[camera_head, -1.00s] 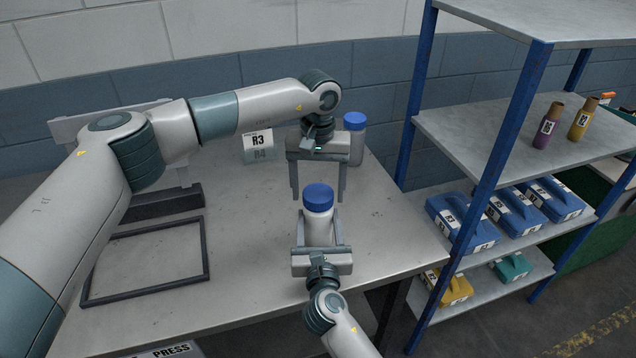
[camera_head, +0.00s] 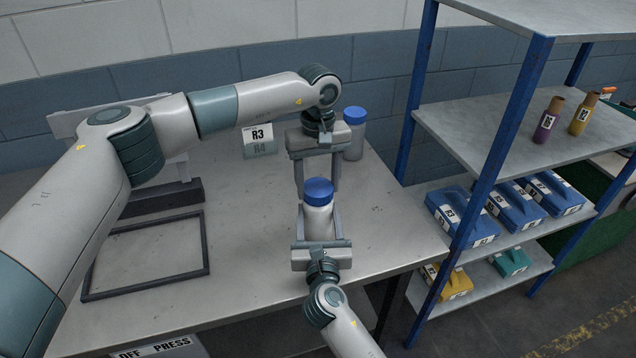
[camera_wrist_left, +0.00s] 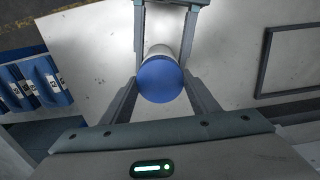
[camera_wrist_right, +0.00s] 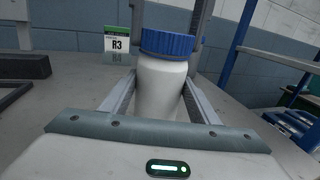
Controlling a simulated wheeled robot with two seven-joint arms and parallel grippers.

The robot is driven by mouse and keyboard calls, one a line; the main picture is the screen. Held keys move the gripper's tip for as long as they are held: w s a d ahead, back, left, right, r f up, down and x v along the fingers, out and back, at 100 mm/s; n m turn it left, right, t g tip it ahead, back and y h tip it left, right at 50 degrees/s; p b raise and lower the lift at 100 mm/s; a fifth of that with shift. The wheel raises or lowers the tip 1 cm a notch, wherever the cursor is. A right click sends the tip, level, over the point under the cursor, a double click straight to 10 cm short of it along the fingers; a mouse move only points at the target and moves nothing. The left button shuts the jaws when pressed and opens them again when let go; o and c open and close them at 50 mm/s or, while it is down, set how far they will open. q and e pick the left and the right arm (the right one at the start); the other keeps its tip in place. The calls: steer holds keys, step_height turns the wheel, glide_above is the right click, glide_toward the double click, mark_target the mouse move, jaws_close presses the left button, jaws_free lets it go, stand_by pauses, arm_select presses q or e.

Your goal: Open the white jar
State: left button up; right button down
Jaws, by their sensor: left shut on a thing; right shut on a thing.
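The white jar (camera_head: 318,224) stands upright near the front right of the grey table, with a blue lid (camera_head: 318,191) on top. My right gripper (camera_head: 318,212) is shut on the jar's body from the front. In the right wrist view the jar body (camera_wrist_right: 160,92) sits between its fingers, below the blue lid (camera_wrist_right: 167,43). My left gripper (camera_head: 317,186) reaches down from behind and above and is shut on the lid. In the left wrist view the lid (camera_wrist_left: 160,80) lies between its fingers. The lid sits on the jar with no visible gap.
An R3 sign (camera_head: 258,140) and a dark rectangular frame (camera_head: 207,247) are on the table. A blue-post shelf (camera_head: 509,118) with bottles and boxes stands to the right.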

arm_select(q)
steer(key=n, duration=2.4)
steer(key=shift+r+n, duration=0.1)
steer(key=shift+n, duration=0.3)
steer(key=n, duration=1.4)
steer(key=shift+r, duration=0.45)
steer(key=shift+r, duration=0.65)
